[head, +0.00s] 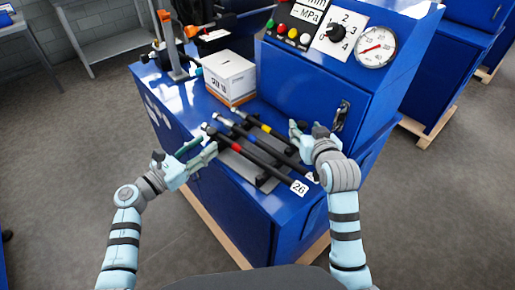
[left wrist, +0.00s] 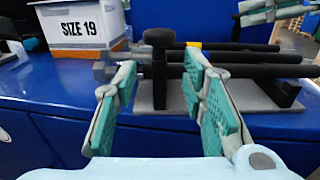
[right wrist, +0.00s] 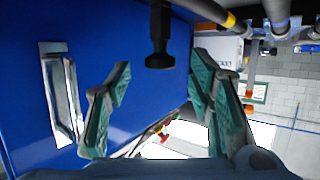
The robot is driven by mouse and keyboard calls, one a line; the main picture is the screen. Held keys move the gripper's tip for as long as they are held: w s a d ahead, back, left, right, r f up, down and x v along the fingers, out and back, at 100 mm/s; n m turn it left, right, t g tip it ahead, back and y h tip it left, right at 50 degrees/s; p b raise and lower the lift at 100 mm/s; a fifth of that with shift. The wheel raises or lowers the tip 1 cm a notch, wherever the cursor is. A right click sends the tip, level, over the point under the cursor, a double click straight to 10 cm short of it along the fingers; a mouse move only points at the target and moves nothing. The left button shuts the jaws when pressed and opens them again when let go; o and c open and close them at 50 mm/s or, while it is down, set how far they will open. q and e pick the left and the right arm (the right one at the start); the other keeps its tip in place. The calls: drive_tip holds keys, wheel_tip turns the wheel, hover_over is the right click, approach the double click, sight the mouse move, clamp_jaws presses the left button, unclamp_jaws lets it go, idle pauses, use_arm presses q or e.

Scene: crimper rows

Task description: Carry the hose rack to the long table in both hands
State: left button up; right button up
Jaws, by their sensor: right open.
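The hose rack (head: 238,164) lies on the blue machine's ledge. It has a grey base, several black hoses with red, blue and yellow bands, and a tag reading 26. In the left wrist view its grey base (left wrist: 150,113) and a black knob handle (left wrist: 158,40) show. My left gripper (head: 201,151) is open at the rack's left end, the handle ahead between its fingers (left wrist: 160,95). My right gripper (head: 306,133) is open at the right end; a black handle (right wrist: 160,45) shows ahead between its fingers (right wrist: 155,95). Neither visibly touches the rack. I cannot tell which surface is the long table.
A white box (head: 229,78) marked with a size stands behind the rack on the ledge. The blue machine's panel (head: 310,85) with gauge and dial rises close behind my right gripper. A grey bench (head: 105,45) stands at the back left. The floor (head: 60,150) at left is clear.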

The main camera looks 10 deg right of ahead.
sight(211, 140)
use_arm(q)
drive_tip(key=shift+x, duration=2)
use_arm(e)
drive_tip(key=shift+x, duration=2)
drive_tip(key=shift+s, duration=0.1)
use_arm(q)
drive_tip(key=shift+a, duration=0.1)
clamp_jaws()
use_arm(e)
drive_tip(key=c, duration=0.9)
clamp_jaws()
